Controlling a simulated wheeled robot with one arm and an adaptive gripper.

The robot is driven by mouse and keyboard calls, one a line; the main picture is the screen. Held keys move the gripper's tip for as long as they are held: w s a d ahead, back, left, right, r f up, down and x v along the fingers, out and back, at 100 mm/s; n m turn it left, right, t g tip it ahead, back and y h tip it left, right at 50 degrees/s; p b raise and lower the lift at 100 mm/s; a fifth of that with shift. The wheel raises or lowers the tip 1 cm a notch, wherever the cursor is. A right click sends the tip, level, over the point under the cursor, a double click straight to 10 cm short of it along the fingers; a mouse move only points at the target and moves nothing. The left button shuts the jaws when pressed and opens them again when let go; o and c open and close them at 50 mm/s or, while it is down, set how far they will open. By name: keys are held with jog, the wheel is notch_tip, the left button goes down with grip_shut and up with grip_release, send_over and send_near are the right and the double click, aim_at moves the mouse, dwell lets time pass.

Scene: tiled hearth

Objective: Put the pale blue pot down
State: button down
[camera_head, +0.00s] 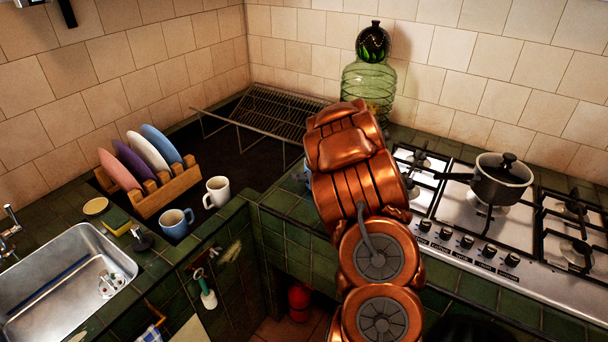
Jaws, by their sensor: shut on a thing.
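No pale blue pot shows clearly. A small pale bluish sliver peeks out at the left edge of my copper arm, by the counter corner; too little shows to tell what it is. My arm rises through the middle of the head view and reaches over the counter. My gripper is hidden behind the arm's own links, so its fingers and anything in them cannot be seen.
A gas hob (459,211) with a dark lidded saucepan (499,183) stands right of my arm. A wire rack (262,112), green glass jar (368,86), plate rack (165,191), white mug (217,190), blue mug (176,223) and sink (66,284) occupy the counter.

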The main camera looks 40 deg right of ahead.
jog(key=shift+f, duration=0.65)
jog(key=shift+c, duration=2.2)
grip_release()
jog(key=b+v, duration=0.1)
jog(key=v, duration=1.1)
jog(key=shift+r+b, duration=0.2)
jog(key=shift+b, duration=0.2)
